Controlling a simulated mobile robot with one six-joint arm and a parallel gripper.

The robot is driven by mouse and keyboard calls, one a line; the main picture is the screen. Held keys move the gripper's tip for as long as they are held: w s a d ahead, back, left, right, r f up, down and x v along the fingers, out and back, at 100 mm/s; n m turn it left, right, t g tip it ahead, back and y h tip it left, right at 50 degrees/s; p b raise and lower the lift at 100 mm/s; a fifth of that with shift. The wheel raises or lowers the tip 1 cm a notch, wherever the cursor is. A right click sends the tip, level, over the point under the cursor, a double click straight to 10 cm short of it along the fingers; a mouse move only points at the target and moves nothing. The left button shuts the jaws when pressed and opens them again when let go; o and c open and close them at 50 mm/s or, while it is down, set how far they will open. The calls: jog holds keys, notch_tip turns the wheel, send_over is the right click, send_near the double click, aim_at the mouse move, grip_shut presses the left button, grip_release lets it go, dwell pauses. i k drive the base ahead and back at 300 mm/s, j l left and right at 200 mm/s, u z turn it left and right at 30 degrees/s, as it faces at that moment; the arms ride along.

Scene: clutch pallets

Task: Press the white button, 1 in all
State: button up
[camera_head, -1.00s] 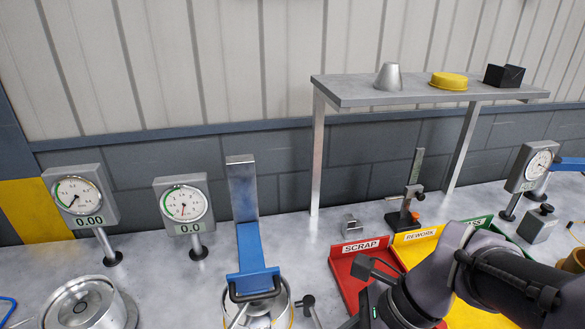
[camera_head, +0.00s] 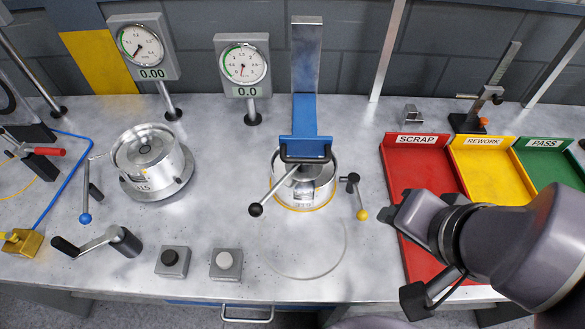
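The white button (camera_head: 225,260) is a round pale cap on a small grey box near the front edge of the bench, left of centre. A matching box with a black button (camera_head: 170,257) stands just left of it. My arm comes in from the right, and my gripper (camera_head: 405,255) is over the red scrap bin, well to the right of the white button and apart from it.
A metal pot (camera_head: 150,160) and a crank handle (camera_head: 100,241) are to the left. Red (camera_head: 420,160), yellow (camera_head: 485,185) and green (camera_head: 555,165) bins are at right. Bare bench surrounds the buttons.

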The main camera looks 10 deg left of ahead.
aim_at(224, 261)
jog(key=l+u, duration=0.1)
jog(key=u, duration=0.35)
jog(key=k+u, duration=0.1)
jog(key=u, duration=0.4)
jog(key=k+l+u, duration=0.1)
jog(key=u, duration=0.35)
jog(key=k+u, duration=0.1)
jog(key=u, duration=0.4)
